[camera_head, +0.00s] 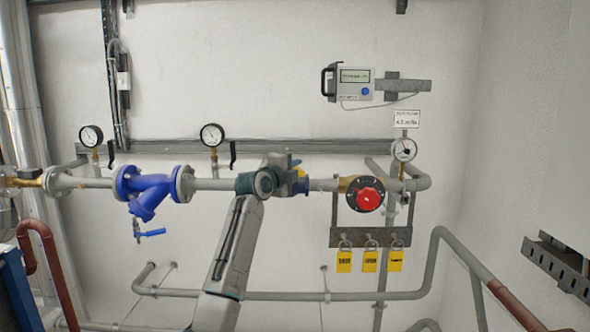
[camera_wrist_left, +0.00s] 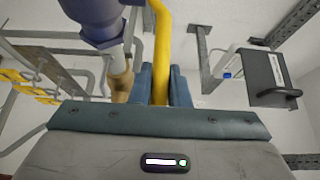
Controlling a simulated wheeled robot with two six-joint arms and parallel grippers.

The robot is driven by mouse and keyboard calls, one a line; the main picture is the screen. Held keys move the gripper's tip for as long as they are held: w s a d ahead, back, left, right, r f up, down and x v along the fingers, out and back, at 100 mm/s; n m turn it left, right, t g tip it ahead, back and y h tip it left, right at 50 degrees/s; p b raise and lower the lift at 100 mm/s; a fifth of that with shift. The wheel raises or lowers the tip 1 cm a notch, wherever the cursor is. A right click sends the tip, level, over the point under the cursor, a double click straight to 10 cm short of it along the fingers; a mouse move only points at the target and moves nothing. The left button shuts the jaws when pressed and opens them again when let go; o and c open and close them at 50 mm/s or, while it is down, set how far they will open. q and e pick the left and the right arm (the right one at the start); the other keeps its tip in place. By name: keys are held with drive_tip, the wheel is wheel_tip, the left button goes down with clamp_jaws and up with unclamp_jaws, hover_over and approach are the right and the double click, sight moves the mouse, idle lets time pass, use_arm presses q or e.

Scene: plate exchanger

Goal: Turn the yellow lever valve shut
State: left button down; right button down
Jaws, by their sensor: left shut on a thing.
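The yellow lever (camera_wrist_left: 162,50) runs between the two fingers of my left gripper (camera_wrist_left: 163,88) in the left wrist view. The gripper is shut on it. The blue valve body (camera_wrist_left: 97,18) is beside the lever there. In the head view my left gripper (camera_head: 292,180) is at the horizontal pipe and hides most of the valve. Only a bit of blue valve body (camera_head: 303,186) and a small yellow patch of the lever (camera_head: 300,172) show past it. The lever's exact angle is hard to tell in the head view. My right gripper is not in view.
A blue strainer (camera_head: 150,188) is left of the gripper. A red knob (camera_head: 367,199) is to the right, above yellow padlocks (camera_head: 370,261) on a rack (camera_head: 338,237). Gauges (camera_head: 211,135) stand above the pipe. A grey meter (camera_head: 350,84) is on the wall.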

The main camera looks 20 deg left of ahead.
use_arm(q)
drive_tip(key=a+m+g+h+b, duration=0.1)
drive_tip(key=h+b, duration=0.1)
drive_tip(key=b, duration=0.1)
drive_tip(key=s+a+m+g+h+b, duration=0.1)
drive_tip(key=m+h+b, duration=0.1)
drive_tip(key=h+b, duration=0.1)
drive_tip(key=shift+s+a+f+b, duration=0.1)
drive_tip(key=shift+a+f+b, duration=0.05)
drive_tip(key=shift+a+b, duration=0.3)
drive_tip(key=c, duration=1.7)
unclamp_jaws()
drive_tip(key=o, duration=0.3)
drive_tip(key=shift+s+a, duration=0.1)
